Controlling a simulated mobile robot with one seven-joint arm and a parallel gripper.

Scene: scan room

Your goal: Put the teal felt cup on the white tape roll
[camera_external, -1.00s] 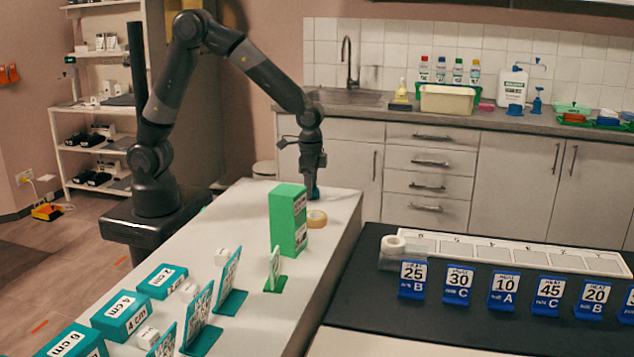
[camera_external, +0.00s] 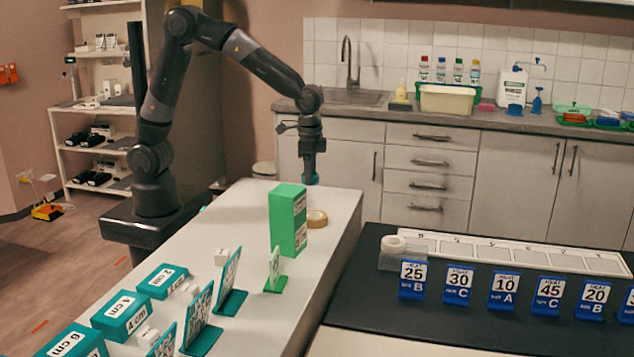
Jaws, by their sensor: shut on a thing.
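My gripper (camera_external: 310,174) points down over the far end of the white table and is shut on the teal felt cup (camera_external: 311,180). Only a small part of the cup shows below the fingers, and it is held above the tabletop. The white tape roll (camera_external: 393,244) is at the left end of the black table, to the right of and nearer the camera than my gripper. It appears to sit at a clear holder. A tan tape roll (camera_external: 316,218) lies flat on the white table, just in front of my gripper.
A green box (camera_external: 288,220) stands upright beside the tan roll. Teal boxes (camera_external: 162,281) and upright cards (camera_external: 229,282) fill the near part of the white table (camera_external: 338,230). Blue numbered stands (camera_external: 413,280) line the black table (camera_external: 385,312), before a white tray (camera_external: 520,255). A gap separates the tables.

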